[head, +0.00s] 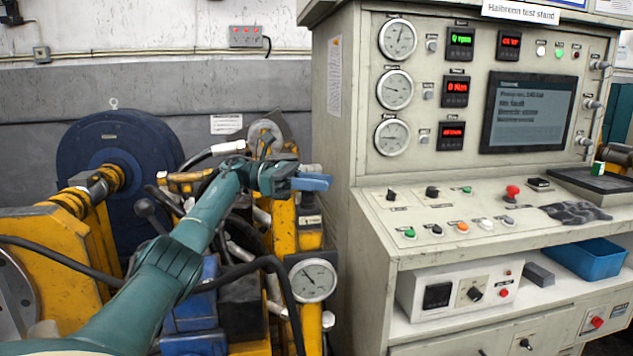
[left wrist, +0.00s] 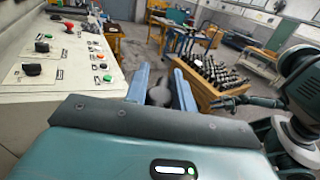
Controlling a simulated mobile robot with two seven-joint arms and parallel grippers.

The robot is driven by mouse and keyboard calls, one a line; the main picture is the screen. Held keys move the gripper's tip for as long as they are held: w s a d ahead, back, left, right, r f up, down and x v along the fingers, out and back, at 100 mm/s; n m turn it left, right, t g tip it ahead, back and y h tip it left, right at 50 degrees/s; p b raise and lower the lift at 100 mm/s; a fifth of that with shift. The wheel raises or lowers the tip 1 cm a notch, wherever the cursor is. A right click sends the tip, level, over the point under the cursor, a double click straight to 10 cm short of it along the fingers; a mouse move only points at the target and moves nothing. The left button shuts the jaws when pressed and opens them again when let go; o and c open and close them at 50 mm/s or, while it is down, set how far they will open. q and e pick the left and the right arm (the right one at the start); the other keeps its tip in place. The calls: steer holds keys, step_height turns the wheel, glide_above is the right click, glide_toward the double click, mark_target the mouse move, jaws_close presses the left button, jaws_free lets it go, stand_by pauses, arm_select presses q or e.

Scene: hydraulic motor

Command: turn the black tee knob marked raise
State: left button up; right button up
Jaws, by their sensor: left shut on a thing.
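My left gripper (head: 312,182) reaches from the left over the yellow machinery, just left of the grey console. Its two blue fingers also show in the left wrist view (left wrist: 160,92), on either side of a dark rounded thing (left wrist: 159,95). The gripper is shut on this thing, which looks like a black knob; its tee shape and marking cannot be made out. In the head view the fingers hide most of it, above a black fitting (head: 308,203) on the yellow post. A teal arm of mine with a dark end (left wrist: 230,103) shows right in the wrist view; its jaw state is unclear.
The grey console (head: 365,250) stands close to the right, with small black knobs (head: 432,192) and a red mushroom button (head: 512,193) on its sloped top. A pressure gauge (head: 312,280) sits below the gripper. A black hose (head: 265,264) loops beneath my left arm.

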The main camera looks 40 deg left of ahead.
arm_select(q)
steer(key=o, duration=1)
step_height(320, 180, up, 10)
steer(key=shift+r+p, duration=0.1)
steer(key=shift+p, duration=0.25)
